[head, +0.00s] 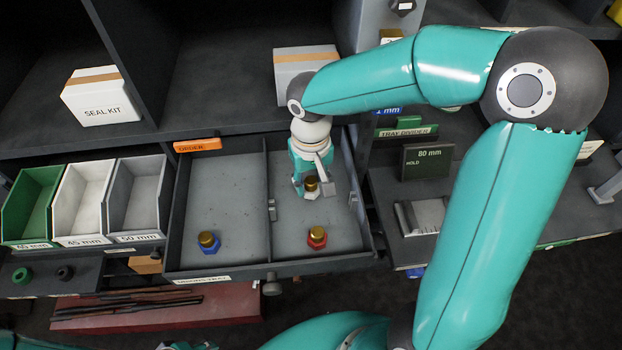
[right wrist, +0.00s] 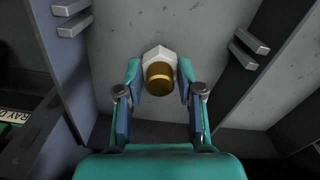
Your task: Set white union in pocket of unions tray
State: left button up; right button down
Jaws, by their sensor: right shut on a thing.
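The white union (head: 311,190) has a brass top and a white hex body. My right gripper (head: 309,181) is shut on it, inside the right pocket of the unions tray (head: 262,268), towards the back. In the right wrist view the white union (right wrist: 158,60) sits between the two fingertips, brass end towards the camera. Whether it touches the tray floor I cannot tell. A red union (head: 317,237) stands at the front of the same pocket, and a blue union (head: 208,241) in the left pocket. Only small parts at the bottom edge may belong to my left gripper.
A divider (head: 267,190) parts the tray's pockets, with small brackets on the walls. Green, white and grey bins (head: 135,200) stand to the left. A seal kit box (head: 103,96) sits on the shelf behind. An 80 mm block (head: 427,162) is on the right.

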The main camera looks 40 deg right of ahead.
jog(key=shift+f+b, duration=0.5)
jog(key=shift+f, duration=0.25)
jog(key=c, duration=0.7)
grip_release()
jog(key=shift+o, duration=0.2)
jog(key=shift+r, duration=0.15)
jog(key=shift+r+p, duration=3.95)
jog(key=shift+r, duration=1)
